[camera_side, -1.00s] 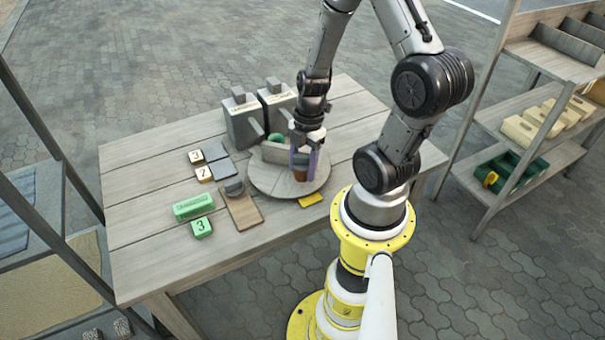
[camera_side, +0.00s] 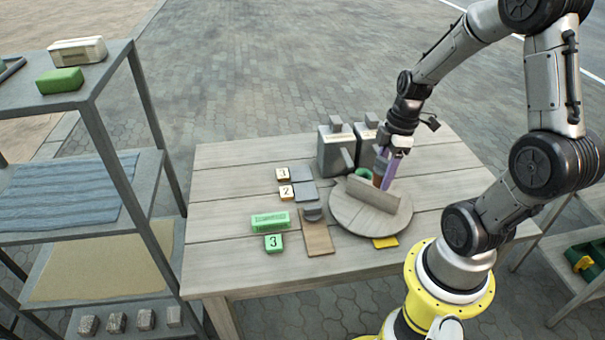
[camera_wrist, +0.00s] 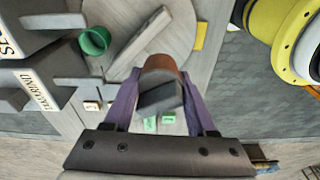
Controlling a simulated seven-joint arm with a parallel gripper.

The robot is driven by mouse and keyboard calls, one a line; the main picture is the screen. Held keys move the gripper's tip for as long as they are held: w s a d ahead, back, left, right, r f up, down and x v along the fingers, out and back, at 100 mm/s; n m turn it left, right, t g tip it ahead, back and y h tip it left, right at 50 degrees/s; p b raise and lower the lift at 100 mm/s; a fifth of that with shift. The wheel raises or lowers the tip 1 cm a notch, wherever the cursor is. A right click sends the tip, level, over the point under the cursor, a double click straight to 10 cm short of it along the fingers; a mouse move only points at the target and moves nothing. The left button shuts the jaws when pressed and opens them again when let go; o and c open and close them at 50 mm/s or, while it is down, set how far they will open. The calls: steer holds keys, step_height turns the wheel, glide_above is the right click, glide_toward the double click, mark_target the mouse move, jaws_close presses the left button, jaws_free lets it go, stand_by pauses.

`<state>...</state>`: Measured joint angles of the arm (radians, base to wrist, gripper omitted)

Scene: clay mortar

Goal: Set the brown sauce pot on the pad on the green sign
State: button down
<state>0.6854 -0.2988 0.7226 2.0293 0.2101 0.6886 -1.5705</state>
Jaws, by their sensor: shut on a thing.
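My gripper (camera_side: 383,180) has its purple fingers shut on the brown sauce pot (camera_side: 377,179), above the round grey disc (camera_side: 345,215) near its upright wall (camera_side: 372,193). In the wrist view the brown pot (camera_wrist: 163,63) sits between the fingers, with a dark grey piece covering part of it. A green sign block (camera_side: 270,219) and a green tile marked 3 (camera_side: 273,242) are on the table's left part.
A green pot (camera_side: 361,174) stands behind the wall. Two grey canisters (camera_side: 334,155) (camera_side: 364,137) stand at the back. A brown board (camera_side: 318,239) with a dark grey piece (camera_side: 312,213) lies left of the disc. A yellow tag (camera_side: 385,242) lies at its front. Shelves flank the table.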

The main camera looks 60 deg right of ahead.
steer(key=w+d+r+m, duration=0.15)
steer(key=w+m, duration=0.25)
steer(key=w, duration=0.4)
glide_above(299, 173)
steer(key=s, duration=0.2)
steer(key=f, duration=0.9)
steer(key=shift+w+a+f, duration=0.1)
steer(key=shift+w, duration=0.15)
steer(key=shift+w+d+f, duration=0.2)
steer(key=shift+w+f, duration=0.25)
steer(key=shift+f, duration=0.15)
steer(key=shift+w+f, duration=0.1)
steer(key=shift+f, duration=1.5)
steer(key=shift+f, duration=0.1)
steer(key=shift+c, duration=1)
jaws_free()
